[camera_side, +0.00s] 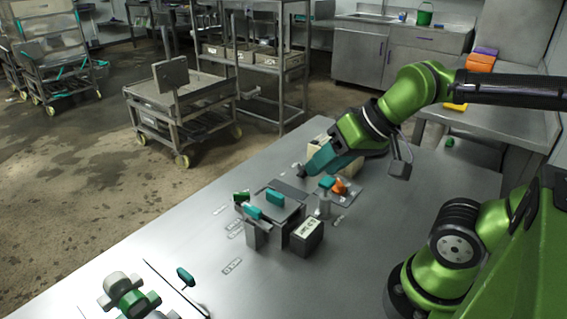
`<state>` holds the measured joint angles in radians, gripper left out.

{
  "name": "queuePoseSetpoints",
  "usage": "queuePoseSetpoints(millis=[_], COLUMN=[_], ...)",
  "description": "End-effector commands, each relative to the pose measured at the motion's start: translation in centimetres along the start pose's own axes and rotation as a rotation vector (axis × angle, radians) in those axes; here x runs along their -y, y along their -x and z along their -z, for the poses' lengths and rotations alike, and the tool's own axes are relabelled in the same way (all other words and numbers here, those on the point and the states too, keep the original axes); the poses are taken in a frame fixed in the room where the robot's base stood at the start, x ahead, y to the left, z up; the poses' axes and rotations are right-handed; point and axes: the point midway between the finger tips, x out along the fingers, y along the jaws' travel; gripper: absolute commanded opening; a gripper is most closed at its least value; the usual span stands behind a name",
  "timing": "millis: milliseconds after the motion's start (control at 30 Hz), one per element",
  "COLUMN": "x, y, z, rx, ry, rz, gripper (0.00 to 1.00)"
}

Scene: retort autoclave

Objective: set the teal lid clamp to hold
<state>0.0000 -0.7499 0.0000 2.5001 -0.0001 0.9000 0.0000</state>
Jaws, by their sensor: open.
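My gripper (301,171), green with a teal end, hangs over the back of the metal table, pointing down and left. Its open fingers are small in this view and hold nothing that I can see. A grey box-like fixture (272,214) stands in front of it, apart from it. A teal handle (275,198) sits on top of the fixture, and a teal lever piece (253,212) sits at its front left. Another teal piece (328,182) is on the small unit to the right. I cannot tell which one is the lid clamp, and the label text is too small to read.
An orange knob (339,187) is beside the right-hand teal piece. A dark block with a pale label (307,235) stands at the fixture's right. A green and white valve-like part (127,296) and a separate teal handle (186,277) are at the front left. The table's front middle is clear.

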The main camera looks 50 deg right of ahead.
Motion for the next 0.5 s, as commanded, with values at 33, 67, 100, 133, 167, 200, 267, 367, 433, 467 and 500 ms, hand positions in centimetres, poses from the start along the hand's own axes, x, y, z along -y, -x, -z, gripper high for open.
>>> queuePoseSetpoints(millis=[33,67,100,133,167,200,267,367,433,467,500], x=[0.0,0.0,-0.1,-0.2,-0.3,-0.5,-0.6,-0.7,-0.6,-0.6,-0.6], y=[0.0,0.0,-0.1,-0.2,-0.5,-0.9,-1.5,-2.6,-3.6,-4.0,-4.6], z=[0.0,0.0,0.0,0.0,-0.1,0.0,0.7,2.6,4.3,5.1,6.1], rx=[0.000,0.000,0.002,0.007,0.016,0.033,0.054,0.118,0.180,0.207,0.243], ry=[0.000,0.000,-0.002,-0.005,-0.009,-0.017,-0.030,-0.099,-0.200,-0.251,-0.325], rz=[0.000,0.000,-0.002,-0.006,-0.011,-0.021,-0.037,-0.070,-0.099,-0.113,-0.132], gripper=[0.43,0.47,0.53,0.58,0.62,0.69,0.74,0.74,0.74,0.74,0.74])
